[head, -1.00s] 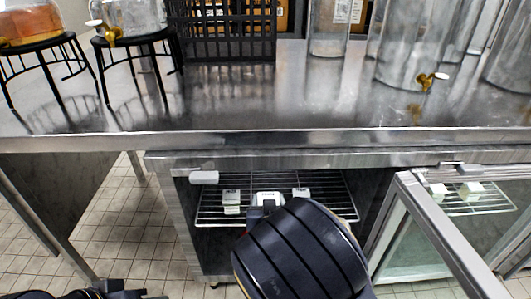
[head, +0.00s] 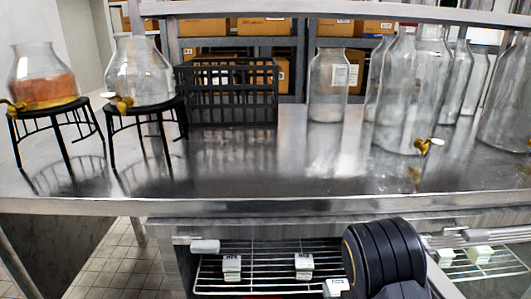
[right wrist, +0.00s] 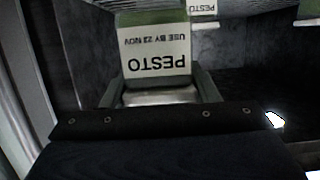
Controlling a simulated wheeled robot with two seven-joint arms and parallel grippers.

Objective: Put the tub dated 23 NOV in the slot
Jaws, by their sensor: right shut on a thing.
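My right gripper (right wrist: 159,92) is shut on a white tub (right wrist: 155,55) with a grey-green top band. Its label shows upside down in the right wrist view and reads PESTO, USE BY, with a date that looks like 23 NOV. In the head view the held tub (head: 338,288) shows at the bottom, left of my dark right wrist, which hides the fingers. Two similar tubs, a left one (head: 231,268) and a right one (head: 303,266), stand on the wire rack (head: 265,262) with a gap between them. I cannot make out their dates. My left gripper is out of view.
The rack is inside a cabinet under a steel counter (head: 250,205), whose edge overhangs it. An open glass door (head: 500,262) at the right shows tub reflections. Glass jars (head: 328,85), a black crate (head: 228,95) and dispensers on stands (head: 140,75) occupy the counter.

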